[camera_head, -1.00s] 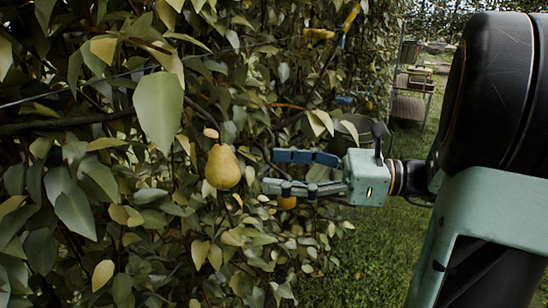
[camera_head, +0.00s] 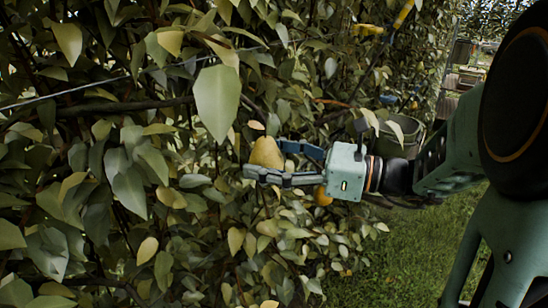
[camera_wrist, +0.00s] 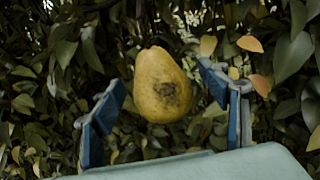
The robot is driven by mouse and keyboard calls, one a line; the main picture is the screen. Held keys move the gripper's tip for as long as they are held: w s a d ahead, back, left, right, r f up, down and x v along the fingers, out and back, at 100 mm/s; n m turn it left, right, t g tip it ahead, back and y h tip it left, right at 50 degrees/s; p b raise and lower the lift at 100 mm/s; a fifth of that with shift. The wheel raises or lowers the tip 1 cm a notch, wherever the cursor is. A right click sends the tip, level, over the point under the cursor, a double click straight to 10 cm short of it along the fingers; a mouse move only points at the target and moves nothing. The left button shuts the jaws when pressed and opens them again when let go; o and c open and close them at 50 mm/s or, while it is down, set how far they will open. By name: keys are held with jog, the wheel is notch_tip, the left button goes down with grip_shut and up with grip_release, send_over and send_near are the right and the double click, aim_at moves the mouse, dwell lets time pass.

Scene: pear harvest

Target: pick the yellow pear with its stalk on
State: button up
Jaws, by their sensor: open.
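The yellow pear (camera_head: 266,153) hangs among the leaves near the middle of the head view. In the wrist view the pear (camera_wrist: 162,86) is upright, narrow end up, with a dark brown patch on its side. My gripper (camera_head: 262,160) is open around it, one finger in front of its lower part. In the wrist view my gripper (camera_wrist: 166,118) has a blue-padded finger on each side of the pear. A gap shows on both sides there. The stalk cannot be made out in either view.
Dense leaves surround the pear, with a large leaf (camera_head: 217,103) hanging above and left of it. A thin wire (camera_head: 60,98) crosses the foliage. Another yellow-orange fruit (camera_head: 322,196) shows below my gripper. A dark bucket (camera_head: 400,138) is behind it, and grass (camera_head: 400,250) lies open at lower right.

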jog(key=c, duration=1.4)
jog(key=shift+c, duration=0.2)
jog(key=shift+s+d+r+m+h+p, duration=0.15)
jog(key=shift+s+m+h+p, duration=0.3)
jog(key=shift+p, duration=1.6)
jog(key=shift+s+m+p, duration=0.1)
jog(key=shift+m+p, duration=0.25)
jog(key=shift+p, duration=0.45)
jog(key=shift+s+d+r+m+g+h+p, duration=0.1)
jog(key=shift+s+m+g+h+p, duration=0.35)
jog(key=shift+p, duration=1)
jog(key=shift+p, duration=0.85)
